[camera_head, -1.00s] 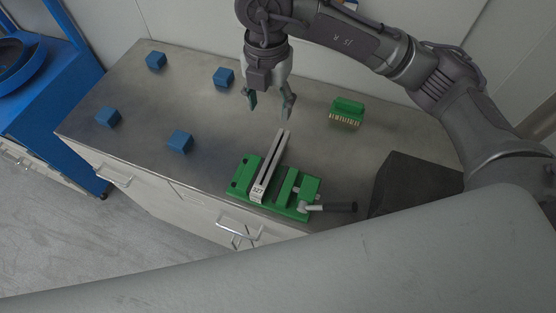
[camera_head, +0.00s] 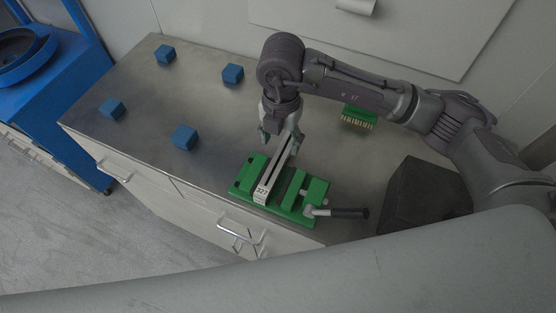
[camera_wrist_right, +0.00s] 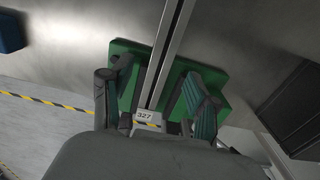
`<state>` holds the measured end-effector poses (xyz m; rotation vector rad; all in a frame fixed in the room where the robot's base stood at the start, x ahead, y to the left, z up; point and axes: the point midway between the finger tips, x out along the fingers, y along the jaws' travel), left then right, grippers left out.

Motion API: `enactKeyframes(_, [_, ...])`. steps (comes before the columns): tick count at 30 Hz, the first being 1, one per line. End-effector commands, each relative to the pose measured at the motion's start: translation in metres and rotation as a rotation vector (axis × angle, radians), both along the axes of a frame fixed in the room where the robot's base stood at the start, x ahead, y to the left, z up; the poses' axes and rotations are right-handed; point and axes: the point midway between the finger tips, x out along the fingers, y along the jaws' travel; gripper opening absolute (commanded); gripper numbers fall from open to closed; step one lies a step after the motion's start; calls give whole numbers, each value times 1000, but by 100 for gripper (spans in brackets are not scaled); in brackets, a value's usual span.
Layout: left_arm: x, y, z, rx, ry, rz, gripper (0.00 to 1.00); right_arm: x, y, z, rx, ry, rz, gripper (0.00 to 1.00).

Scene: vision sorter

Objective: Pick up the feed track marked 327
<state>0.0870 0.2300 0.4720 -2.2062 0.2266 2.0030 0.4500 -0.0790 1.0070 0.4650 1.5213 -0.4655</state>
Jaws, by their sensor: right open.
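The feed track (camera_head: 271,181) is a pale rail with a dark slot and a white label reading 327 at its near end. It sits in a green vise-like fixture (camera_head: 246,180) near the table's front edge. In the right wrist view the track (camera_wrist_right: 164,60) runs away between the fingers, its label at the near end and the green fixture (camera_wrist_right: 222,82) beneath. My right gripper (camera_head: 280,147) is over the track's far part, fingers apart on either side. The right wrist view shows the open gripper (camera_wrist_right: 150,100); contact with the track cannot be told. My left gripper is not in view.
Several blue cubes (camera_head: 184,138) stand on the left of the grey table (camera_head: 150,95). A green block with pale pins (camera_head: 357,117) is behind my right arm. A dark box (camera_head: 425,195) stands at right. A handle (camera_head: 348,212) sticks out of the fixture.

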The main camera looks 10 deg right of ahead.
Motion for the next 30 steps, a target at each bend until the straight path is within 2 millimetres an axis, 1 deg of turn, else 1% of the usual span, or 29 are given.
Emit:
enactKeyframes(4, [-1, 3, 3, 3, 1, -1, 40, 0, 0, -9, -1, 1, 1, 60])
enactKeyframes(7, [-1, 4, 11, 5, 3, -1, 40, -1, -2, -17, -1, 3, 0, 60])
enactKeyframes(11, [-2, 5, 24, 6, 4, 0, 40, -1, -5, -37, -3, 4, 0, 60])
enactKeyframes(12, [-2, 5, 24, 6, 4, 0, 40, 0, -4, -44, 0, 4, -1, 60])
enactKeyframes(15, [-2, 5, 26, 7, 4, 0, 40, 0, -4, -55, 0, 1, 1, 60])
enactKeyframes(18, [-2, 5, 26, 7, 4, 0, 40, 0, -4, -60, 0, 0, 2, 60])
enactKeyframes(23, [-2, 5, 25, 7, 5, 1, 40, 0, -3, -61, 1, -1, 2, 60])
enactKeyframes(24, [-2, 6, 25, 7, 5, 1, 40, 0, -3, -60, 1, -1, 2, 59])
enactKeyframes(29, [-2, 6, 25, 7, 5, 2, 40, 1, -3, -60, 1, -1, 2, 32])
enactKeyframes(30, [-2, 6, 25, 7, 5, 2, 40, 1, -3, -60, 1, -1, 2, 25])
